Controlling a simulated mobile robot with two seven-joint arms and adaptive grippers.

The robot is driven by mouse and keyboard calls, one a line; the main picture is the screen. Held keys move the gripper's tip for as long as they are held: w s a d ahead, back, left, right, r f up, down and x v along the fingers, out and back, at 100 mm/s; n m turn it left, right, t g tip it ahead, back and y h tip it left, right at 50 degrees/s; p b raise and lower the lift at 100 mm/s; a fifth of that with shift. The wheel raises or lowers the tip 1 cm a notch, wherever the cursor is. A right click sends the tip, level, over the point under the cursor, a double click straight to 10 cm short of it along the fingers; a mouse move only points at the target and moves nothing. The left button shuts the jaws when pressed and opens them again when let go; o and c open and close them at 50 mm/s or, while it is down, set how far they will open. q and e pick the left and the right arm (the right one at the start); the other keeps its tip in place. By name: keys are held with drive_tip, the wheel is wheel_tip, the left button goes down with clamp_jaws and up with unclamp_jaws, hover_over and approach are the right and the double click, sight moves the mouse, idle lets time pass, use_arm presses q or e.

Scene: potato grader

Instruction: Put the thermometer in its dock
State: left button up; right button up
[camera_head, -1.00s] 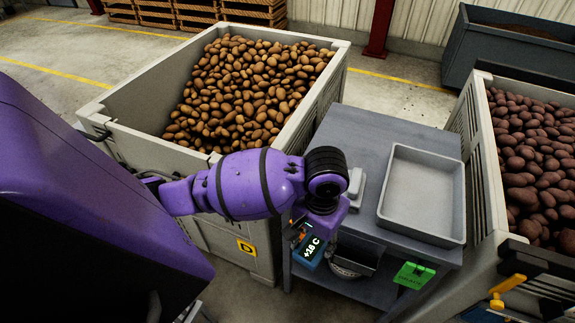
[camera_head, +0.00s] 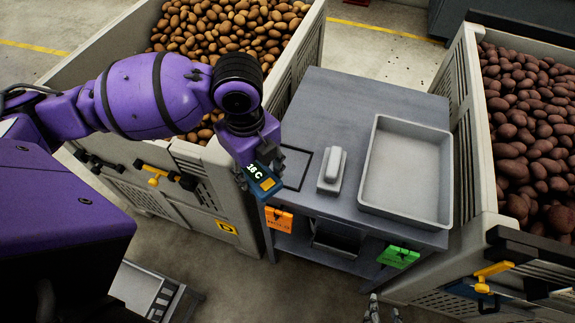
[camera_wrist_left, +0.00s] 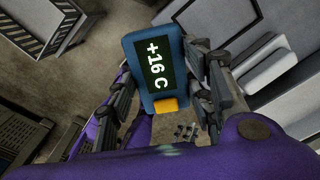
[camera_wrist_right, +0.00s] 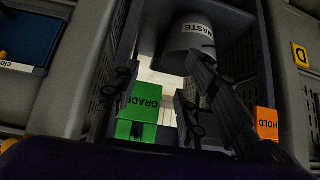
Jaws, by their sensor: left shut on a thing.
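The thermometer (camera_head: 263,181) is a small blue block with a lit 16 C display and an orange button. My left gripper (camera_head: 262,172) is shut on its sides and holds it at the left front corner of the grey table (camera_head: 385,95). In the left wrist view the thermometer (camera_wrist_left: 157,70) sits between both fingers, display towards the camera. A pale block (camera_head: 332,171) with a raised top stands on the table, right of the thermometer; I cannot tell whether it is the dock. My right gripper (camera_wrist_right: 158,100) is open and empty, low in front of the table.
A shallow grey tray (camera_head: 408,222) fills the table's right side. A dark outlined square (camera_head: 300,165) lies beside the pale block. Orange (camera_head: 279,219) and green (camera_head: 398,257) tags hang at the front edge. Potato bins stand left (camera_head: 205,160) and right (camera_head: 470,150).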

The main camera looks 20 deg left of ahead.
sight(250, 176)
use_arm(q)
drive_tip(key=m, duration=0.2)
drive_tip(key=r+m, duration=0.1)
drive_tip(key=m, duration=0.2)
drive_tip(key=shift+s+a+r+m, duration=0.15)
drive_tip(key=shift+a+r+m, duration=0.15)
drive_tip(key=shift+a, duration=0.05)
drive_tip(key=m, duration=0.2)
drive_tip(key=r+m, duration=0.1)
drive_tip(key=m, duration=0.1)
drive_tip(key=s+m, duration=0.1)
drive_tip(key=m, duration=0.1)
drive_tip(key=shift+a+r, duration=0.25)
drive_tip(key=shift+a, duration=0.05)
drive_tip(key=shift+w+m, duration=0.25)
drive_tip(key=shift+m, duration=0.05)
drive_tip(key=w+d+f, duration=0.1)
drive_tip(key=w+f, duration=0.1)
drive_tip(key=w, duration=0.2)
drive_tip(key=w+d+f, duration=0.2)
drive_tip(key=w+f, duration=0.1)
drive_tip(key=w+d+f, duration=0.1)
drive_tip(key=w+f, duration=0.2)
drive_tip(key=w, duration=0.1)
drive_tip(key=shift+w+d+f+b, duration=0.15)
drive_tip(key=shift+w+f+b, duration=0.1)
drive_tip(key=shift+w+b, duration=0.15)
drive_tip(key=shift+w+d+f, duration=0.2)
drive_tip(key=shift+w+f, duration=0.35)
drive_tip(key=shift+f, duration=1.6)
